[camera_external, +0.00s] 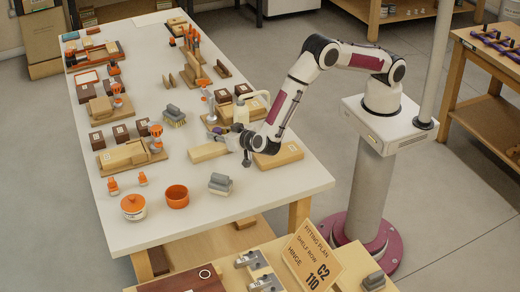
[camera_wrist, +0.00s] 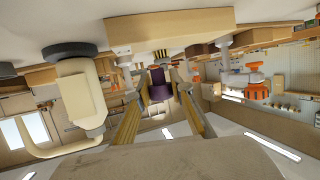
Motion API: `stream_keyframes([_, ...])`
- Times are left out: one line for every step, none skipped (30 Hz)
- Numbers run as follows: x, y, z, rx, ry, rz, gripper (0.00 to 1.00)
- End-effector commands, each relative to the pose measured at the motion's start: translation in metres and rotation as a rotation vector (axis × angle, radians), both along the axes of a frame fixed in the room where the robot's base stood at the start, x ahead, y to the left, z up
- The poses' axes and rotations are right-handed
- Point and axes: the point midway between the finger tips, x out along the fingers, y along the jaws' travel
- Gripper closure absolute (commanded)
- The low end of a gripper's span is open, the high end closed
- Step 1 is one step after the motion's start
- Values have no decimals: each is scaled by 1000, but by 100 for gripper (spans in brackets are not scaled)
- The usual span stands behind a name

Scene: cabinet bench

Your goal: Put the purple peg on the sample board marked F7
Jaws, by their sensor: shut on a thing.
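My gripper (camera_wrist: 160,105) is shut on the purple peg (camera_wrist: 160,84), which shows dark between the two fingers in the wrist view. In the external view my gripper (camera_external: 219,134) is low over the middle of the bench, above a pale wooden board (camera_external: 208,152). The peg is too small to make out clearly there. Several wooden boards with small labels lie on the bench, one at the left (camera_external: 119,160) and one at the right (camera_external: 285,158). I cannot read F7 on any of them.
The bench's front right corner (camera_external: 300,190) is clear.

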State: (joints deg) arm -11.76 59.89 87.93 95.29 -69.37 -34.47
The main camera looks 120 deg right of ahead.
Motion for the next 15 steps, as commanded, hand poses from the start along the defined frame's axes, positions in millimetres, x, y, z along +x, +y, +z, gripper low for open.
stream_keyframes([0, 0, -6, 0, 1, 0, 92])
stream_keyframes([0, 0, -9, 0, 1, -1, 92])
stream_keyframes([0, 0, -13, 0, 1, -1, 92])
stream_keyframes([0, 0, -16, 0, 1, -1, 92])
stream_keyframes([0, 0, -19, 0, 1, -1, 92])
stream_keyframes([0, 0, -21, 0, 0, 0, 92])
stream_keyframes([0, 0, -23, 0, 0, 0, 92])
stream_keyframes([0, 0, -25, 0, 0, 0, 92])
stream_keyframes([0, 0, -26, 0, -1, 0, 92])
stream_keyframes([0, 0, -27, 0, -1, 0, 92])
stream_keyframes([0, 0, -27, 0, -1, 0, 92])
stream_keyframes([0, 0, -27, 0, -1, 0, 92])
stream_keyframes([0, 0, -27, 1, -2, -1, 92])
stream_keyframes([0, 0, -27, 1, -2, -1, 92])
stream_keyframes([0, 0, -27, 0, -1, 0, 92])
